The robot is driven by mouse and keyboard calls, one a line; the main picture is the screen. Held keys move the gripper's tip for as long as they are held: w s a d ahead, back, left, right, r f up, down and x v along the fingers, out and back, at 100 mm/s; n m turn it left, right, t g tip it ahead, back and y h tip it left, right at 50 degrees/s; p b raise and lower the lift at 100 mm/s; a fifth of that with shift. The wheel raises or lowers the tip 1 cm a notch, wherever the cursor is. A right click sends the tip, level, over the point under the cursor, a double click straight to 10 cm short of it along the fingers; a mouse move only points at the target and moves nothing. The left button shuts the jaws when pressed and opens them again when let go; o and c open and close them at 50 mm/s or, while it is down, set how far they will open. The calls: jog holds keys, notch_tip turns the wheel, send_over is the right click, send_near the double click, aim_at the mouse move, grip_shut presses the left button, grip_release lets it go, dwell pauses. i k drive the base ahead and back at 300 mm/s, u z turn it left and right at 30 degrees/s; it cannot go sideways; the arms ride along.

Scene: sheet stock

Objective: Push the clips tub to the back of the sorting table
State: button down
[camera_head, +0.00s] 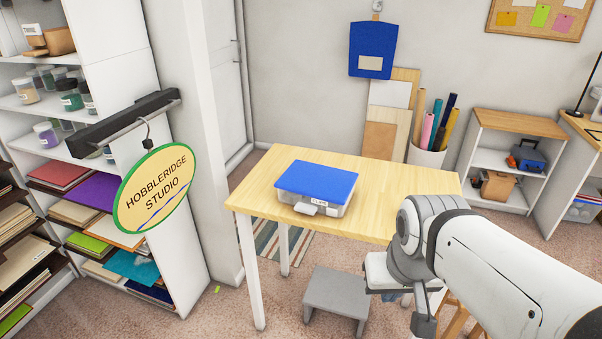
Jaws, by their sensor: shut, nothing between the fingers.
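The clips tub (316,183) is a shallow, clear-sided box with a blue lid and a label reading CLIPS. A grey tab sticks out at its front. It sits flat on the sorting table (405,188), a light wooden top with white legs. The tub is left of the table's middle, with bare wood behind it and to its right. My arm comes in from the lower right and bends at the table's front right corner, apart from the tub. I cannot make out my gripper's fingers in this view.
A hanging oval sign (156,187) and shelves stand at the left. Behind the table are leaning boards (381,139) and a white bin (426,156) of coloured rolls. A grey step stool (337,293) stands below the table's front. A low shelf unit (520,122) is at the right.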

aim_at(311, 187)
jog(key=z, duration=0.05)
jog(key=i, duration=1)
jog(key=u, duration=0.1)
